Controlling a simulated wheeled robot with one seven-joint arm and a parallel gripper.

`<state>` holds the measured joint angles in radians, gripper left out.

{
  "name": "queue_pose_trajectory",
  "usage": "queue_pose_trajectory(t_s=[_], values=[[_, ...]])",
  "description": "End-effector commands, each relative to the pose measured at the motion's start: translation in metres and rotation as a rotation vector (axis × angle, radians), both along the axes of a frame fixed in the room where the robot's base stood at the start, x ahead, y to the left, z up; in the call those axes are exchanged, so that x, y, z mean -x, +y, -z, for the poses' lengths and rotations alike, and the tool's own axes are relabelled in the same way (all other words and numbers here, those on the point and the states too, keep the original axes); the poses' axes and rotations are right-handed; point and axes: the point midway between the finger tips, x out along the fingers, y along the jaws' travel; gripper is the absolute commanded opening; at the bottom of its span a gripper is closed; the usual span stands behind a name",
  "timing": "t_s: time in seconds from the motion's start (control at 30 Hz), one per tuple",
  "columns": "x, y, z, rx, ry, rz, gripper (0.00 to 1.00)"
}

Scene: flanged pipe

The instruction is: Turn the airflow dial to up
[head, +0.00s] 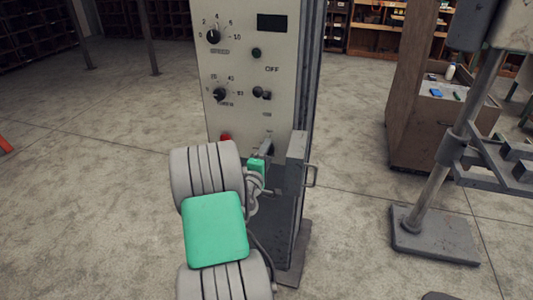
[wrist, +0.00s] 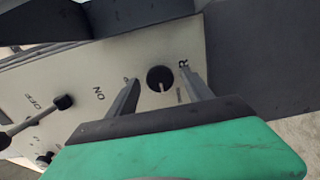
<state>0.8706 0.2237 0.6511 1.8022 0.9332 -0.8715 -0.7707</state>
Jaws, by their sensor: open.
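The dial (wrist: 160,78) is a round black knob on the pale control panel (wrist: 215,70). In the wrist view its light pointer mark points toward the bottom of the picture, and a letter R is printed to its right. My gripper (wrist: 159,77) is open, with one finger on each side of the dial; I cannot tell whether either finger touches it.
Higher on the panel are a speed dial (head: 213,37), a second numbered dial (head: 220,95), an on/off toggle (head: 262,94) and a red button (head: 225,138). A grey box with a handle (head: 298,160) stands close right of my gripper. Open floor (head: 90,190) lies left.

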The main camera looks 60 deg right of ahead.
Motion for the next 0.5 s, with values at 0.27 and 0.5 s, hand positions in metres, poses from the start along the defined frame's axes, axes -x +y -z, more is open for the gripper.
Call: queue_pose_trajectory(t_s=[0.27, 0.5], values=[[-0.0001, 0.0004, 0.0002, 0.000, -0.001, 0.000, 0.44], [-0.0001, 0.0006, 0.0002, -0.001, -0.001, 0.000, 0.24]])
